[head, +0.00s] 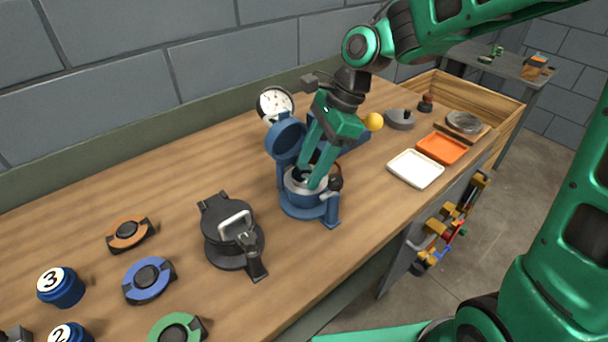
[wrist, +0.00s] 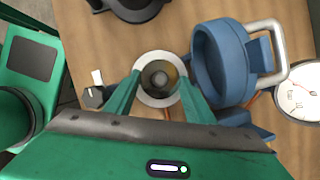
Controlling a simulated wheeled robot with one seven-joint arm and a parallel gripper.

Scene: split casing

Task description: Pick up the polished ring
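A blue split casing (head: 308,205) stands on the bench with its round lid (head: 286,138) swung up. A bright silvery ring (head: 292,188) shows at its opening; I take this for the polished ring. In the wrist view, the pale ring (wrist: 146,97) surrounds a darker hollow with a grey round core (wrist: 159,76). My gripper (head: 311,180) points down into the casing's mouth. Its two fingers (wrist: 162,84) are apart, on either side of the core. I cannot tell whether they touch the ring. The fingertips are partly hidden in the casing.
The open lid (wrist: 222,65) stands close beside my fingers. A dial gauge (head: 275,104) is behind the casing and a black clamp device (head: 233,232) is to its left. White (head: 416,168) and orange (head: 442,147) trays lie to the right. Bare bench lies in front.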

